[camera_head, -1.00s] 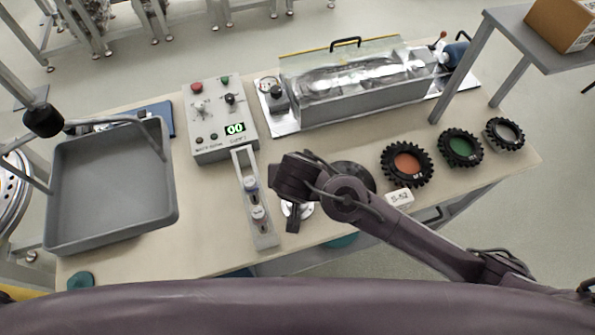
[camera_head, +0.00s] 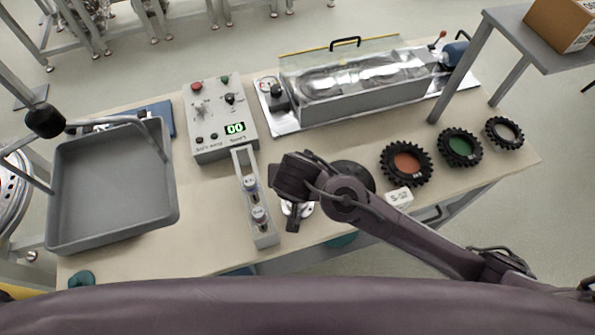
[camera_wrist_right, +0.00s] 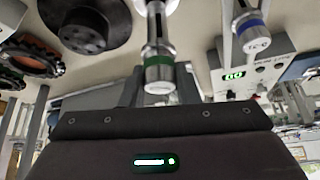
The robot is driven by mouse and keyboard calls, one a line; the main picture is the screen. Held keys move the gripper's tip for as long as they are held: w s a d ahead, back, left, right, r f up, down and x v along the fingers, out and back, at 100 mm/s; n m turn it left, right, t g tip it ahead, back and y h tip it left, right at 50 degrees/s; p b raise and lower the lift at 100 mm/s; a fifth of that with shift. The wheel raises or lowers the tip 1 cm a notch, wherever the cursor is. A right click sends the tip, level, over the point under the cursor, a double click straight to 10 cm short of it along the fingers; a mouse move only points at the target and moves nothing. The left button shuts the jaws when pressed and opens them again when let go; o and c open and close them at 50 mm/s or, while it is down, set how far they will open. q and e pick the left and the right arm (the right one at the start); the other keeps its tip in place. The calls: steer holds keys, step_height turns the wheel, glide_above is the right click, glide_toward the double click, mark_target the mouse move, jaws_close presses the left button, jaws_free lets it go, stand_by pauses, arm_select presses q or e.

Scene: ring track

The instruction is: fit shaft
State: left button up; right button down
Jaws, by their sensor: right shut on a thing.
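My right gripper (camera_head: 292,222) is at the front middle of the bench, seen from above in the head view. In the right wrist view it is shut on a silver shaft with a green band (camera_wrist_right: 158,72). The shaft's far end points to a pale round part (camera_wrist_right: 160,5); I cannot tell whether they touch. A silver round part (camera_head: 300,209) shows beside the gripper in the head view. A narrow grey rack (camera_head: 246,168) left of the gripper holds two silver pieces (camera_head: 259,215); one with a blue band (camera_wrist_right: 252,32) shows in the wrist view. My left gripper is not in view.
A black disc (camera_head: 362,170) lies partly hidden behind my right arm. Three toothed rings, orange-centred (camera_head: 387,163), green-centred (camera_head: 446,147) and pale-centred (camera_head: 493,130), lie at right. A control box (camera_head: 205,120), a covered machine (camera_head: 360,103) and a grey tray (camera_head: 60,200) stand around.

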steer(key=shift+r, duration=0.1)
steer(key=shift+f+b, duration=1.7)
steer(key=shift+f, duration=0.95)
steer(key=c, duration=1)
jaws_free()
steer(key=b+v, duration=0.1)
steer(key=v, duration=0.7)
steer(key=shift+b, duration=0.3)
